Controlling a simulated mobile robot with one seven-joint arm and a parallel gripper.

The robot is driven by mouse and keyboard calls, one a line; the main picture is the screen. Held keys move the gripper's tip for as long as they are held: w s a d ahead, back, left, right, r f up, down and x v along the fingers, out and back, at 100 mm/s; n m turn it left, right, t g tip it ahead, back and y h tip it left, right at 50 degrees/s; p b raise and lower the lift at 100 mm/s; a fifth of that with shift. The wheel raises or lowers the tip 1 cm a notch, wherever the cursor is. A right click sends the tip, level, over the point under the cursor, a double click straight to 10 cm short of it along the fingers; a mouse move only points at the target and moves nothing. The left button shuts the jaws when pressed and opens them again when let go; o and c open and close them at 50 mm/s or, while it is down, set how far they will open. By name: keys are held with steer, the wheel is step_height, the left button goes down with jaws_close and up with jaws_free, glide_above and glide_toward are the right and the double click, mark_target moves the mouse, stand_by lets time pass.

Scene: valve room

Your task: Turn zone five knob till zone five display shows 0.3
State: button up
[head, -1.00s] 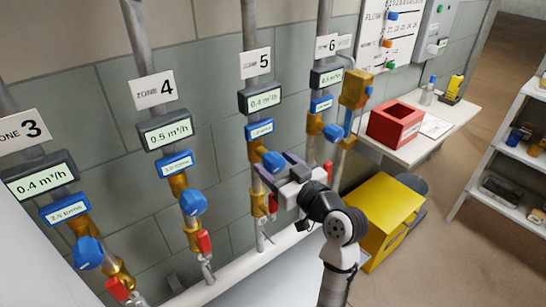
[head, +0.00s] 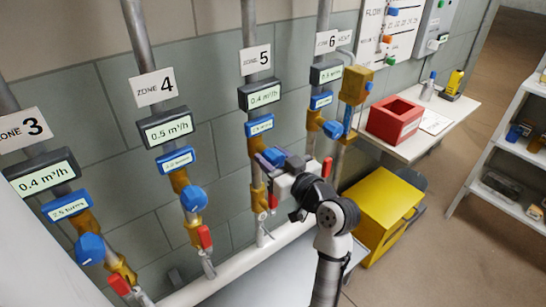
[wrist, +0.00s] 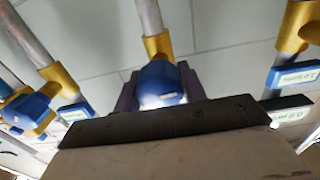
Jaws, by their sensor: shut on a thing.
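The zone five display (head: 264,96) reads 0.4 m³/h and hangs under the zone 5 sign on its pipe. A small blue turns display (head: 259,125) sits below it; its text is too small to read. The blue zone five knob (head: 274,156) is lower on the same pipe, partly hidden by my gripper (head: 270,163). My gripper is shut on this knob. In the wrist view the knob (wrist: 158,82) sits between the two dark fingers, under a brass fitting.
Zone 4 has a blue knob (head: 194,198) and a display (head: 167,128) reading 0.5 m³/h to the left. The zone 6 knob (head: 333,129) is close at right. A red-handled valve (head: 272,200) is below my gripper. A yellow box (head: 380,215) stands at right.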

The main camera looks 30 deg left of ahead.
steer(key=shift+r+m+p, duration=0.15)
steer(key=shift+m+p, duration=0.4)
steer(key=shift+m, duration=0.45)
steer(key=shift+m+p, duration=0.35)
steer(key=shift+m, duration=0.65)
steer(key=o, duration=1)
steer(key=b+v, duration=0.3)
steer(key=v, duration=1.1)
steer(key=shift+w, duration=0.1)
steer(key=shift+a, duration=0.1)
